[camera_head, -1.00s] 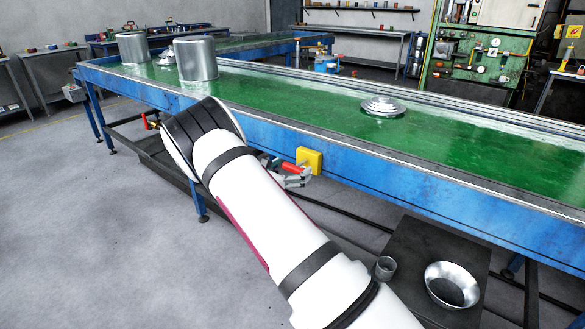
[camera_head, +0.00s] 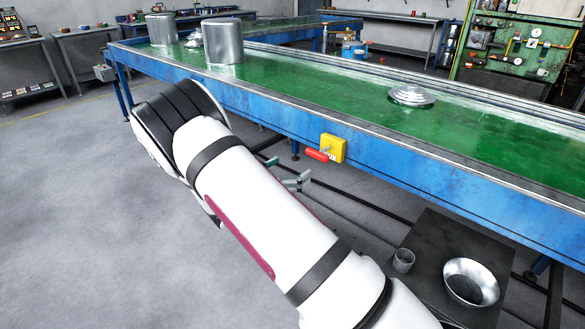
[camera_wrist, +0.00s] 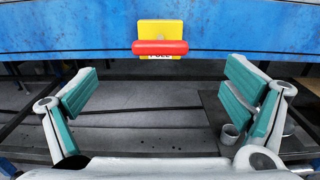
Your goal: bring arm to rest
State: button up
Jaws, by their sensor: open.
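My gripper (camera_head: 285,171) is open and empty, with its fingers partly hidden behind my arm in the head view. In the wrist view my gripper (camera_wrist: 164,95) shows two teal-padded fingers spread wide with nothing between them. A yellow box (camera_head: 334,147) with a red handle (camera_head: 317,155) is on the blue side of the bench. The red handle (camera_wrist: 160,47) is ahead of the fingers in the wrist view, apart from them, on the yellow box (camera_wrist: 160,27).
The green-topped bench (camera_head: 320,105) carries two metal pots (camera_head: 223,42) (camera_head: 162,30) and a round lid (camera_head: 411,96). Below it, a dark low shelf (camera_head: 440,240) holds a metal bowl (camera_head: 471,281) and a small cup (camera_head: 403,260). Bare grey floor (camera_head: 80,220) is open at left.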

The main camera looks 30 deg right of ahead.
jog(key=s+d+r+m+g+y+p, duration=0.1)
jog(key=s+r+m+g+y+p, duration=0.5)
jog(key=s+r+m, duration=1.05)
jog(key=s+a+r+m+t+y+p, duration=0.1)
jog(key=s+a+r+y, duration=0.2)
jog(key=s, duration=0.6)
jog(key=s+a+r+m+t+y+p, duration=0.1)
jog(key=s+a+r+y, duration=0.3)
jog(key=s, duration=0.5)
jog(key=s+a+r+m+t+y+p, duration=0.2)
jog(key=s+a+r, duration=0.4)
jog(key=s, duration=0.3)
jog(key=shift+s+a+r+m+y+p, duration=0.3)
jog(key=shift+a+m+y, duration=0.4)
jog(key=shift+y, duration=0.3)
jog(key=shift+c, duration=0.2)
